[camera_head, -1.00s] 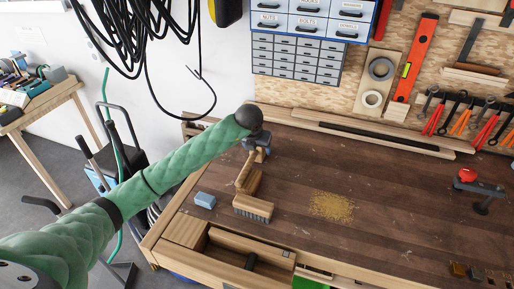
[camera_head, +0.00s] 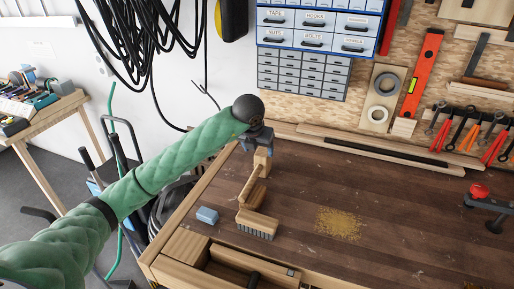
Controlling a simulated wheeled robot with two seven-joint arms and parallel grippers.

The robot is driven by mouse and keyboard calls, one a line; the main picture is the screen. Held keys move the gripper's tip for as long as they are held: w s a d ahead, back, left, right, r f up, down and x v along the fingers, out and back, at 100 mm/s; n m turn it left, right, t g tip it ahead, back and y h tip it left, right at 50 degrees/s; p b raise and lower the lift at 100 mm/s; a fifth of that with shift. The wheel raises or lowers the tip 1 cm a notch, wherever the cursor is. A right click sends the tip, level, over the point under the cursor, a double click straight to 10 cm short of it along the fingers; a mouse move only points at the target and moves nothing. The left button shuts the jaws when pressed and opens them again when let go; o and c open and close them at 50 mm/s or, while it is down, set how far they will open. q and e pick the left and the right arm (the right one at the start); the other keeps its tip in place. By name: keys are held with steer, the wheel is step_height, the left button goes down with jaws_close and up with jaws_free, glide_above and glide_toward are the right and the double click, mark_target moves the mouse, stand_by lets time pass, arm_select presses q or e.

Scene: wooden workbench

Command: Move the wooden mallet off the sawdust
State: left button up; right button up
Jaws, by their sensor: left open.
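The sawdust (camera_head: 340,223) is a tan patch on the bench top with nothing lying on it. The wooden mallet (camera_head: 262,161) appears as a pale block left of and behind the sawdust, clear of it. A slanting wooden handle runs down from near the block towards a brush (camera_head: 257,226); I cannot tell which tool it belongs to. My left gripper (camera_head: 262,145) is open just above the block and hides its top; I cannot tell whether they touch. My right gripper is out of view.
A small blue block (camera_head: 207,215) lies left of the brush. An open wooden compartment (camera_head: 222,263) is at the front left. A red-topped clamp (camera_head: 485,205) stands at the right. The bench top around the sawdust is mostly clear.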

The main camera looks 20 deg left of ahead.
arm_select(q)
steer(key=shift+v, duration=1.25)
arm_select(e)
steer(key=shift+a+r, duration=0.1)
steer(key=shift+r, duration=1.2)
